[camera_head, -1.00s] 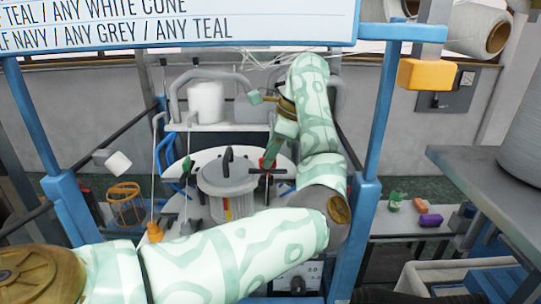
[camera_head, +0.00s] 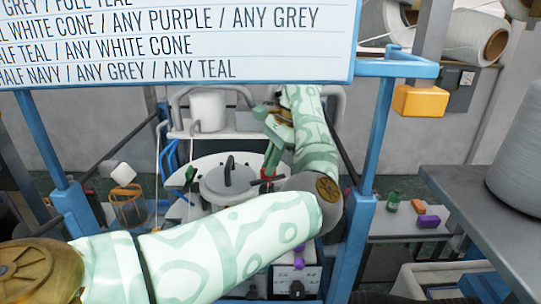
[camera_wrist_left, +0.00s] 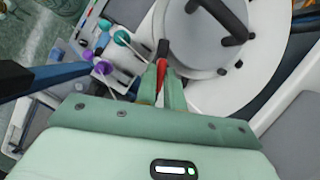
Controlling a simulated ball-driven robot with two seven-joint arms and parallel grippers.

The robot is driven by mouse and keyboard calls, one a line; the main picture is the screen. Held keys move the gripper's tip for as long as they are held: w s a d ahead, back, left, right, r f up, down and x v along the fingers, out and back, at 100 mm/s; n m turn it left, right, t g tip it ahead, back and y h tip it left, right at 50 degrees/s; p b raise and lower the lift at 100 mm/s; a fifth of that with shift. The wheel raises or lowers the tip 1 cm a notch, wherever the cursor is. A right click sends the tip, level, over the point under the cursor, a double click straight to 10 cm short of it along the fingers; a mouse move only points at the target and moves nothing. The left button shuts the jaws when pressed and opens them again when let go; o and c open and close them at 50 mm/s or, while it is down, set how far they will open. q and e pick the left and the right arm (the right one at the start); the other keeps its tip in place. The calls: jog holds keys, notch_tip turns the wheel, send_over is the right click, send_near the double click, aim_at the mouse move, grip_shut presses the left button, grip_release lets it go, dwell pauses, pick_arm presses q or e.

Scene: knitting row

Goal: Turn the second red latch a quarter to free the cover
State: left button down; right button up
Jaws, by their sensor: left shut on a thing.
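The grey round cover (camera_head: 213,186) with a black handle (camera_head: 229,172) lies on the white round machine plate; it also shows in the left wrist view (camera_wrist_left: 190,45). My left gripper (camera_head: 268,172) reaches down at the cover's right edge in the head view. In the left wrist view my left gripper (camera_wrist_left: 162,88) is shut on a red latch (camera_wrist_left: 162,70), beside the cover's rim. The fingers hide part of the latch, so I cannot tell its exact angle. My left forearm hides the machine's front. My right gripper is not in view.
A white cone (camera_head: 208,111) stands on the shelf behind. Blue frame posts (camera_head: 369,150) flank the machine. A sign (camera_head: 170,40) hangs above. Small green, orange and purple items (camera_head: 428,221) sit on the right bench.

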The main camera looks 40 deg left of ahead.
pick_arm(q)
jog(key=n+h+p, duration=0.1)
jog(key=n, duration=0.1)
jog(key=n+p, duration=0.1)
jog(key=n, duration=0.1)
jog(key=shift+a+r+n+h+p, duration=0.1)
jog(key=shift+a+n+h+p, duration=0.05)
jog(key=shift+n+h+p, duration=0.2)
jog(key=n+h+p, duration=0.1)
jog(key=n, duration=0.2)
jog(key=shift+n+h, duration=0.25)
jog(key=n+h, duration=0.1)
jog(key=n, duration=0.1)
jog(key=shift+a+n+p, duration=0.15)
jog(key=shift+n+p, duration=0.15)
jog(key=shift+n+t+h, duration=0.3)
jog(key=shift+n+h, duration=0.1)
jog(key=shift+n, duration=0.7)
jog(key=c, duration=1.5)
grip_release()
